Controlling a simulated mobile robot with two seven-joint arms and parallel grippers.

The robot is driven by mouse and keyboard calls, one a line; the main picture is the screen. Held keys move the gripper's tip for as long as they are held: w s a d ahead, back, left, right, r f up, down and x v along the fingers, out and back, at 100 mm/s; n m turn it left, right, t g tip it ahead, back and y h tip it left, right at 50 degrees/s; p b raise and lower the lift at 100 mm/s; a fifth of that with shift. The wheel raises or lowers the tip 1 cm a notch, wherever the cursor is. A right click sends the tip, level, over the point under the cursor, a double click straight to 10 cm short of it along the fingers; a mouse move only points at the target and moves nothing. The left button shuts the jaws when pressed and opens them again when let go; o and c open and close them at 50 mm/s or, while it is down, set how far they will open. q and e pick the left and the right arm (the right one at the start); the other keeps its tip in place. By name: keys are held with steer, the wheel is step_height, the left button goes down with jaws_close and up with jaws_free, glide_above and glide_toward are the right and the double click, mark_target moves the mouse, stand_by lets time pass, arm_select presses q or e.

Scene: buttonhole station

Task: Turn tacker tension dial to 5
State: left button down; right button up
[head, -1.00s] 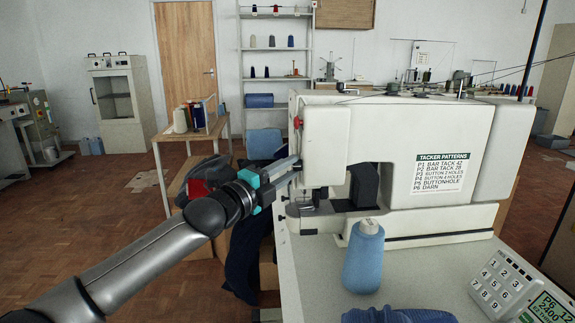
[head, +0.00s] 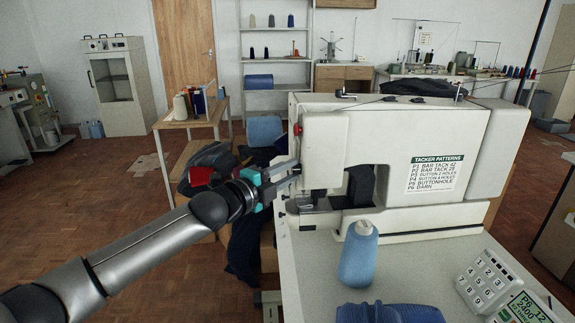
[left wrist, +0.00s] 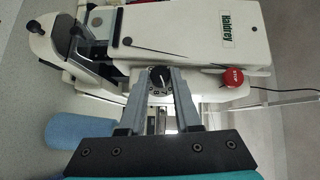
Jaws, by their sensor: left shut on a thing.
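The white tacker machine (head: 400,125) stands on the grey table. My right gripper is in no view.
A red stop button (left wrist: 232,79) sits beside the dial. A control panel (head: 505,290) reading P6 is at the right. A side table with cones (head: 196,104) stands behind my arm.

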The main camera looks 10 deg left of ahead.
arm_select(q)
steer(key=c, duration=0.6)
jaws_free()
steer(key=shift+s+a, duration=0.1)
steer(key=shift+s, duration=0.05)
steer(key=p+v, duration=0.2)
steer(key=v, duration=1.3)
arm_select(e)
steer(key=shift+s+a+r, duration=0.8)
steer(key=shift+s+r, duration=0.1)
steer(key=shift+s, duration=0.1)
